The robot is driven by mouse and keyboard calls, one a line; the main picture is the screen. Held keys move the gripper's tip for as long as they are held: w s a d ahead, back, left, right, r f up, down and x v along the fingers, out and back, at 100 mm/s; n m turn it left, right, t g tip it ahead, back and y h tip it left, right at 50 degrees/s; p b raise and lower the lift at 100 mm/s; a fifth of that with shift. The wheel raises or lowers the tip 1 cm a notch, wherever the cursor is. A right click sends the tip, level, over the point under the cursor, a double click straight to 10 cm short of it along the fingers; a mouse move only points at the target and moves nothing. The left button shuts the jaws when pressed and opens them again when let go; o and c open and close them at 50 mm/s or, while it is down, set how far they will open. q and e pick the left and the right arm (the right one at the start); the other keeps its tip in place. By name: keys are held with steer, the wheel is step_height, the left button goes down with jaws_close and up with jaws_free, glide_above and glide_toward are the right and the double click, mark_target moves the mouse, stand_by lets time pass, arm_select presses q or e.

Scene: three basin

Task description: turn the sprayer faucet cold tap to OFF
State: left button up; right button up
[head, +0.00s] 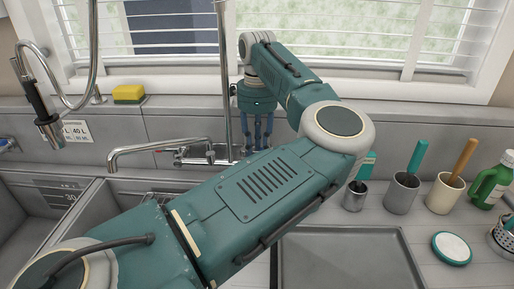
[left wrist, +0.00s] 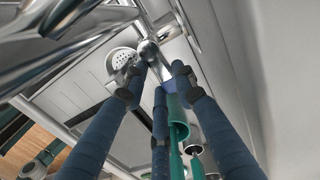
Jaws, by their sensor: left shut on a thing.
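The chrome faucet (head: 190,155) stands at the back of the sink, with a spout reaching left and a tall pipe (head: 223,70) rising beside my gripper. A red mark shows on its left side. My left gripper (head: 257,140) points down at the faucet's right side. In the left wrist view, its blue fingers (left wrist: 157,82) close around the end of a chrome lever (left wrist: 152,52), which I take for the cold tap. The fingers cover much of that tap, and its OFF marking cannot be read. My right gripper is not in view.
A spray head (head: 46,125) on a curved hose hangs at the left. A yellow sponge (head: 128,94) lies on the back ledge. Grey (head: 402,192) and cream (head: 445,193) cups and a green bottle (head: 491,185) stand at the right. My left arm crosses the middle.

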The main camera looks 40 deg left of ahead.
mark_target(257, 151)
arm_select(q)
steer(key=o, duration=1.2)
step_height(257, 151, up, 12)
stand_by(0.5)
